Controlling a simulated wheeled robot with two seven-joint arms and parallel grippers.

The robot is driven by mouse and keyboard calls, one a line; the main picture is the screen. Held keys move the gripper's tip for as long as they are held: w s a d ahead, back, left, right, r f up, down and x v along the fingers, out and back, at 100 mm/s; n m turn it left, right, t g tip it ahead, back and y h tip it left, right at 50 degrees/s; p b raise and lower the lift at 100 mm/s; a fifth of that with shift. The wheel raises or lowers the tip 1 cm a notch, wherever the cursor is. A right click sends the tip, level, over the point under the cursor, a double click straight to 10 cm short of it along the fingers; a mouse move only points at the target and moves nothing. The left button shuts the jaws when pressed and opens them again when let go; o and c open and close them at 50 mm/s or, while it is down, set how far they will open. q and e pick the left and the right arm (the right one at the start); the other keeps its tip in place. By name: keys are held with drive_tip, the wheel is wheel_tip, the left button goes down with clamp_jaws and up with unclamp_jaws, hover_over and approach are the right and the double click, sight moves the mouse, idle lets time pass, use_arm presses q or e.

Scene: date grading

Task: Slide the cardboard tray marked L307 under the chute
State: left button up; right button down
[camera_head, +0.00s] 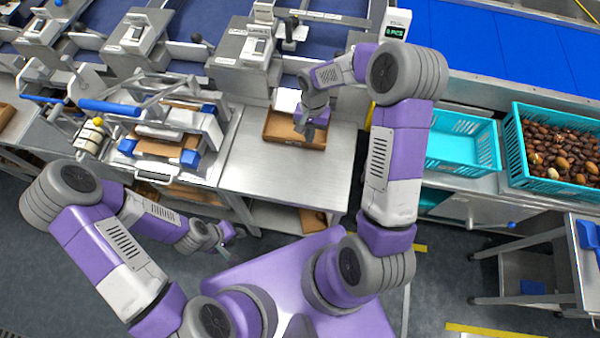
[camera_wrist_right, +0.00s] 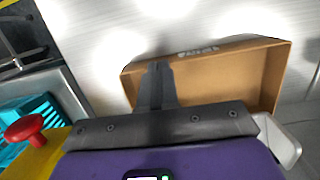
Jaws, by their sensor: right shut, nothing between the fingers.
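A shallow open brown cardboard tray (camera_head: 280,127) sits on the steel table under the front of a grey machine. In the right wrist view the tray (camera_wrist_right: 232,72) looks empty and has small dark lettering on its far wall, too blurred to read. My right gripper (camera_head: 309,132) is shut and empty, with its fingers (camera_wrist_right: 157,72) over the tray's near part. I cannot tell whether they touch it. A pale chute-like plate (camera_head: 287,100) comes down at the tray's back edge. My left gripper (camera_head: 230,234) hangs low in front of the table, away from the tray.
The steel table (camera_head: 260,172) is bare in front of the tray. A clamp machine with blue pads (camera_head: 189,157) stands to the left. A teal crate (camera_head: 462,140) and a crate of dates (camera_head: 518,150) stand to the right. A small scale display (camera_head: 396,27) is at the back.

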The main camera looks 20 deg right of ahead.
drive_tip(key=shift+d+f, duration=0.25)
drive_tip(key=shift+w+d+r+p, duration=0.1)
drive_tip(key=shift+w+r+p, duration=0.1)
drive_tip(key=shift+r+p, duration=0.5)
wheel_tip(320, 180, up, 7)
drive_tip(key=shift+w+d+f, duration=0.15)
drive_tip(key=shift+w+d, duration=0.15)
drive_tip(key=shift+w, duration=0.15)
